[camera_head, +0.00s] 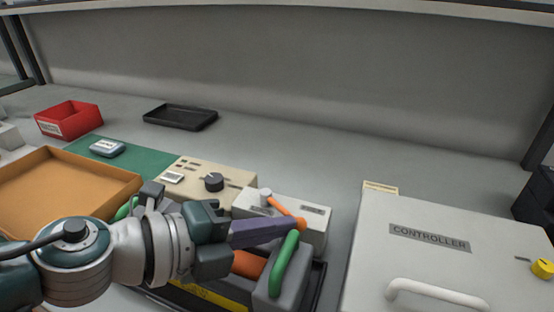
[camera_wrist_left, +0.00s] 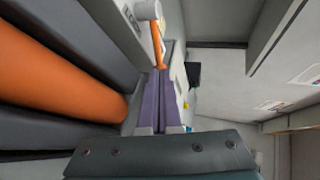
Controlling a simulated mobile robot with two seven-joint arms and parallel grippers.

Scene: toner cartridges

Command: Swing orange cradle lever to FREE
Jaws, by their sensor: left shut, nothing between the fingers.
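The orange lever (camera_head: 281,209) sits on a white cradle block (camera_head: 318,222), with a white pivot knob (camera_head: 265,196) at its far left end. It slants from the knob toward the front right, between two small grey labels too small to read surely. My left gripper (camera_head: 294,226) is shut and empty, its purple fingers lying at the lever's free end. In the left wrist view the lever (camera_wrist_left: 157,42) runs down to the tips of the shut fingers (camera_wrist_left: 172,48). Whether they touch it I cannot tell. My right gripper is out of view.
A grey cartridge with a green handle (camera_head: 284,262) and an orange roller (camera_wrist_left: 60,85) lies close beside the fingers. A large controller box (camera_head: 430,262) stands to the right. A beige box with a black dial (camera_head: 214,182) is behind my gripper. The back bench is mostly clear.

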